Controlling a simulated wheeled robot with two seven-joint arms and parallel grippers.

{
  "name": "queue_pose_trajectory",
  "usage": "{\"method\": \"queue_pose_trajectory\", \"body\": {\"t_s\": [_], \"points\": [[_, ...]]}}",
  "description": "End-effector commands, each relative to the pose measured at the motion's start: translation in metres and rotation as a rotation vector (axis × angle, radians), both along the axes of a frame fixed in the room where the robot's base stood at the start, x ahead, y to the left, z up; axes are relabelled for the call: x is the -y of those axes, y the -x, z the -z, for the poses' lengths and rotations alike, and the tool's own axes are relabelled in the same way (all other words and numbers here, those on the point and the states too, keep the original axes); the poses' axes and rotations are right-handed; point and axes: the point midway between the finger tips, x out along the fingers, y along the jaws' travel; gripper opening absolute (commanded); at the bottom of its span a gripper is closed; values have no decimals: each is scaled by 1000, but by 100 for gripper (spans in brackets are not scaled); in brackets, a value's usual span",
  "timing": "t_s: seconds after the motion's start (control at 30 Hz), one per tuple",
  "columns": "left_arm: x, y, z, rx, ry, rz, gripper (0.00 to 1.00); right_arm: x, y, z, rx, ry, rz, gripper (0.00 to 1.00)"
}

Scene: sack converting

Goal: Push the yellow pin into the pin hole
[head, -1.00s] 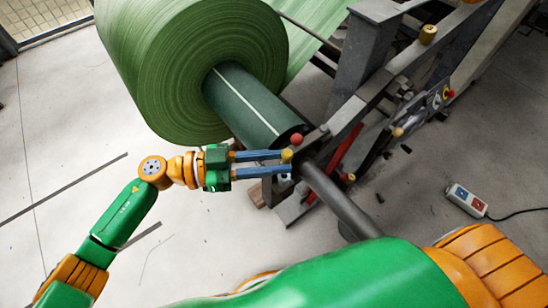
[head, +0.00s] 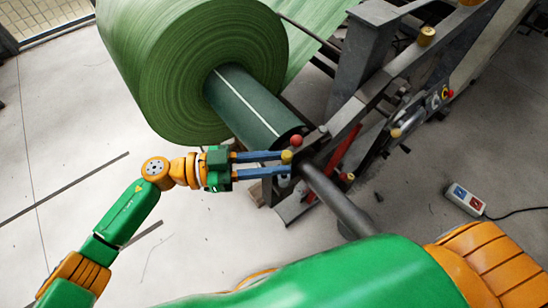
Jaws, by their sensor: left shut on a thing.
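The yellow pin (head: 287,156) shows as a round yellow knob at the end of the dark machine arm, just below a red ball knob (head: 296,141). My left gripper (head: 284,163) reaches in from the left with its two blue fingers shut on the pin. The pin's shank and the pin hole are hidden by the fingers and the frame, so I cannot tell how far in the pin is. My right gripper is not in view.
A large green roll (head: 190,65) on a dark green core (head: 250,105) stands just behind my left gripper. A grey bar (head: 335,200) extends toward me from the machine frame. A switch box (head: 464,199) lies on the floor at right. The floor at left is mostly clear.

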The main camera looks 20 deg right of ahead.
Motion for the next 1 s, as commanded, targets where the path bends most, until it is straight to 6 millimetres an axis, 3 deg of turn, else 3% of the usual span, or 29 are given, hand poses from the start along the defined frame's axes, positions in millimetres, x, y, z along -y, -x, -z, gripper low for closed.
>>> {"method": "queue_pose_trajectory", "body": {"t_s": [1.0], "points": [[0,0,15,0,0,0,0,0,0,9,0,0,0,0]]}}
